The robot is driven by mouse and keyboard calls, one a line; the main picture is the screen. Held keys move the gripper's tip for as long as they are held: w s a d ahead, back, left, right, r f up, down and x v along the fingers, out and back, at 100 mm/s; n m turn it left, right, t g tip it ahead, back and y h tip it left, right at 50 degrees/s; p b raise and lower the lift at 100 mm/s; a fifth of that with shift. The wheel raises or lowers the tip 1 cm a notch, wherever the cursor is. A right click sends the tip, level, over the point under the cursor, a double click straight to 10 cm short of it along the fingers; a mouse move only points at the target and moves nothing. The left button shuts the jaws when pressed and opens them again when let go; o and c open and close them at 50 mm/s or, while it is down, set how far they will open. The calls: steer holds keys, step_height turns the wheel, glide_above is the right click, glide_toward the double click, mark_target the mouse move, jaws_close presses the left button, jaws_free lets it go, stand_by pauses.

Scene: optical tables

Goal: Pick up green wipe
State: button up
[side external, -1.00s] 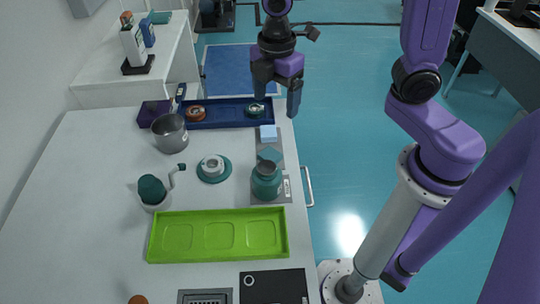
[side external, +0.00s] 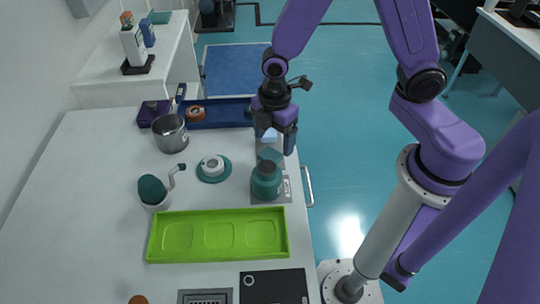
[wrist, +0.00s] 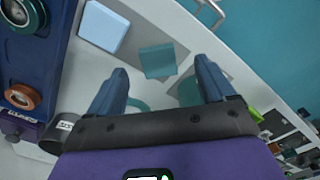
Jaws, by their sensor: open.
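The green wipe is a small teal square (wrist: 157,61) lying on a grey strip near the table's right edge. In the side view the green wipe (side external: 270,154) lies just behind a teal bottle. My gripper (side external: 274,140) is open and empty, pointing down above the strip. In the wrist view my gripper (wrist: 161,70) has its fingertips spread, with the wipe seen between and just beyond them. I cannot tell the exact height above it.
A light blue square (wrist: 103,27) lies beside the wipe. The teal bottle (side external: 267,182) stands close in front. A dark blue tray (side external: 225,113) is behind, a green tray (side external: 218,235) in front. A teal round piece (side external: 213,169) and metal cup (side external: 170,133) are to the left.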

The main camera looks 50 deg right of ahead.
mark_target(272, 152)
steer(key=shift+w+a+f, duration=0.15)
steer(key=shift+f, duration=1.95)
steer(key=c, duration=1.2)
steer(key=shift+r, duration=0.1)
